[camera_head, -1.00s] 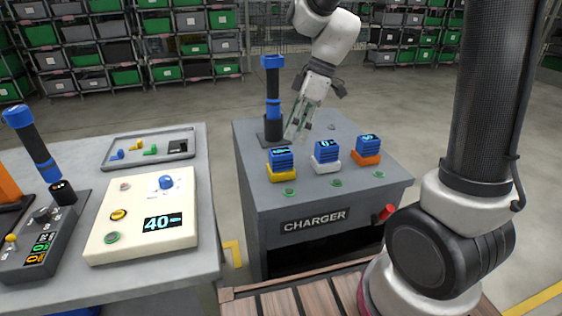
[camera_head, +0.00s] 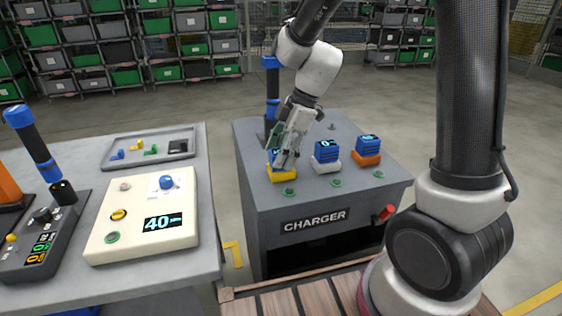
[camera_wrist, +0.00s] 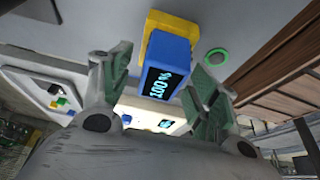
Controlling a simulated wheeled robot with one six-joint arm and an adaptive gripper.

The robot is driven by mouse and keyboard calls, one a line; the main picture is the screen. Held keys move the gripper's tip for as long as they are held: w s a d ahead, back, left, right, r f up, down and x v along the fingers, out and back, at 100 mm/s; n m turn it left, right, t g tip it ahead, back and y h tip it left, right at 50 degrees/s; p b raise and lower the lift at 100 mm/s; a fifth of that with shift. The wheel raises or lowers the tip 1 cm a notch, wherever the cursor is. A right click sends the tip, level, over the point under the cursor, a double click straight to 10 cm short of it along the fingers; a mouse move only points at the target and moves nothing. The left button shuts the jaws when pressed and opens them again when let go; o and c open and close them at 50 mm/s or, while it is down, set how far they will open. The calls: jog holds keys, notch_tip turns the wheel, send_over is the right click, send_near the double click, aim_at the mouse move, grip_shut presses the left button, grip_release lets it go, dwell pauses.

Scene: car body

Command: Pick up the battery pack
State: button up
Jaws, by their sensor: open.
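Three blue battery packs stand on the grey charger table, in a yellow, a white and an orange holder. The battery pack in the yellow holder (camera_head: 284,174) is mostly hidden behind my gripper in the head view. In the wrist view this blue battery pack (camera_wrist: 168,80) shows a display that seems to read 100%, and it sits between my open fingers. My gripper (camera_wrist: 165,85) has a finger on each side of it, with gaps visible. The other packs are the one in the white holder (camera_head: 327,151) and the one in the orange holder (camera_head: 367,145).
The charger table (camera_head: 250,190) has green buttons and a red knob (camera_head: 384,214) in front. A blue-topped post (camera_head: 271,90) stands behind my gripper. A left table (camera_head: 205,240) holds a cream panel reading 40 (camera_head: 145,222) and a tray (camera_head: 112,160).

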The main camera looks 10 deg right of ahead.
grip_shut()
jog(key=shift+r, duration=0.1)
